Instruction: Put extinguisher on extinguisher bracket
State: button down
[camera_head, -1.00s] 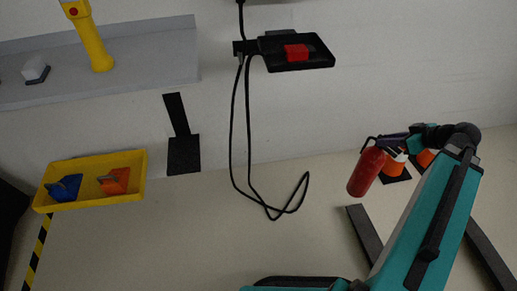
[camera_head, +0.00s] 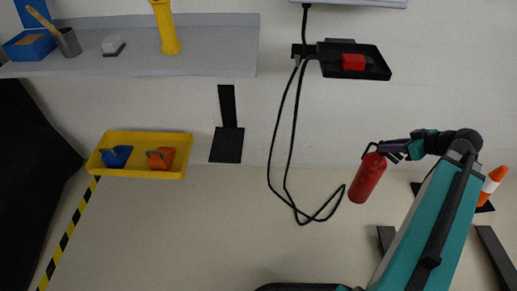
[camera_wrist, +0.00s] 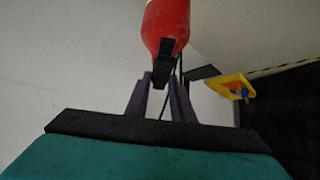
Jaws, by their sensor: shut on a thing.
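The red extinguisher (camera_head: 368,178) hangs from my gripper (camera_head: 388,148) in the head view, tilted, at the right in front of the wall. My gripper's purple fingers are shut on its black top. In the wrist view the extinguisher (camera_wrist: 166,22) is ahead of the fingers, with its black handle between them (camera_wrist: 160,84). The black bracket (camera_head: 227,143), a narrow upright strip above a wider plate, is left of the extinguisher and apart from it. A dark flat shape, perhaps the bracket, shows beside the extinguisher in the wrist view.
A black tray (camera_head: 378,64) with a red block and a looping black cable (camera_head: 272,165) lie between bracket and extinguisher in the picture. A yellow tray (camera_head: 183,160) is left of the bracket, below a grey shelf (camera_head: 215,58). An orange-white cone (camera_head: 490,186) stands at right.

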aim_at(233, 150)
jog(key=u, duration=1.95)
jog(key=i, duration=0.5)
jog(key=z, duration=0.05)
